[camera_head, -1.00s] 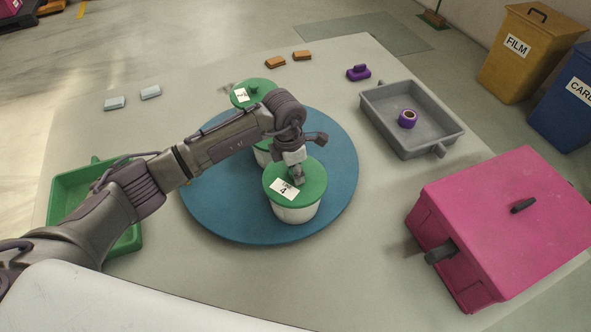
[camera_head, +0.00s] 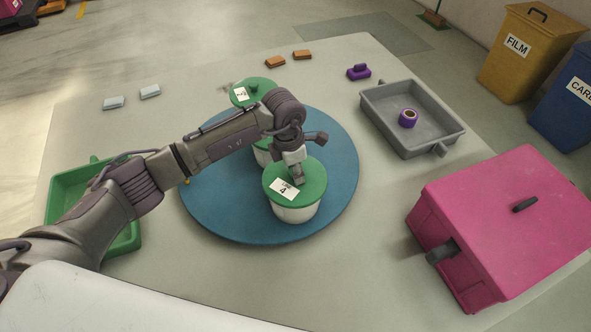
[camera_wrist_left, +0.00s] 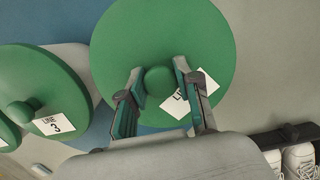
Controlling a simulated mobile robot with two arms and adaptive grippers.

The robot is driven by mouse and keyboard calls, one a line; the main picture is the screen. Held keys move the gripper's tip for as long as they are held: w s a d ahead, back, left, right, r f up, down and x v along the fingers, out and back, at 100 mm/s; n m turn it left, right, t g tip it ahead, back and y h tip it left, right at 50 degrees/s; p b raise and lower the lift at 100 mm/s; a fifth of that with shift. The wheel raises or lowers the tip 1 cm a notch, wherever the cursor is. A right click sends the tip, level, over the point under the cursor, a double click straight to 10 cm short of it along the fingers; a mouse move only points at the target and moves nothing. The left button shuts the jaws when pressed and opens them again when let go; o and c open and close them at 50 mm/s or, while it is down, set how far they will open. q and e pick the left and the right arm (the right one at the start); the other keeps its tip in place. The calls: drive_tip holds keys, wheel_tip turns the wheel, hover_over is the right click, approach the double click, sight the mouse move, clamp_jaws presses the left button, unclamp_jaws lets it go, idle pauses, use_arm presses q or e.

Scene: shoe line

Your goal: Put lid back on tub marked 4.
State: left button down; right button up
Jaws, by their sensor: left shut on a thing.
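The tub marked 4 (camera_head: 296,214) is white and stands on the front right part of the blue round turntable (camera_head: 225,220). Its green lid (camera_head: 311,192), with a white label reading 4, lies level over the tub's mouth; no gap shows between them from here. My left gripper (camera_head: 297,176) is above the lid, shut on its knob. In the left wrist view the fingers (camera_wrist_left: 160,88) stand on either side of the round green knob, and one partly covers the label. My right gripper is out of view.
Another green-lidded tub (camera_head: 254,87) stands behind on the turntable, partly hidden by my arm; a lid marked 3 (camera_wrist_left: 43,113) shows in the wrist view. A grey tray (camera_head: 440,132) holds a purple roll (camera_head: 408,118). A pink box (camera_head: 510,220) is at right, a green tray (camera_head: 70,185) at left.

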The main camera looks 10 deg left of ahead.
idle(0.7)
use_arm(q)
drive_tip(key=c, duration=0.7)
unclamp_jaws()
drive_tip(key=shift+o, duration=0.2)
drive_tip(key=o, duration=0.4)
drive_tip(key=shift+r+p, duration=1.9)
drive_tip(key=shift+r, duration=1.55)
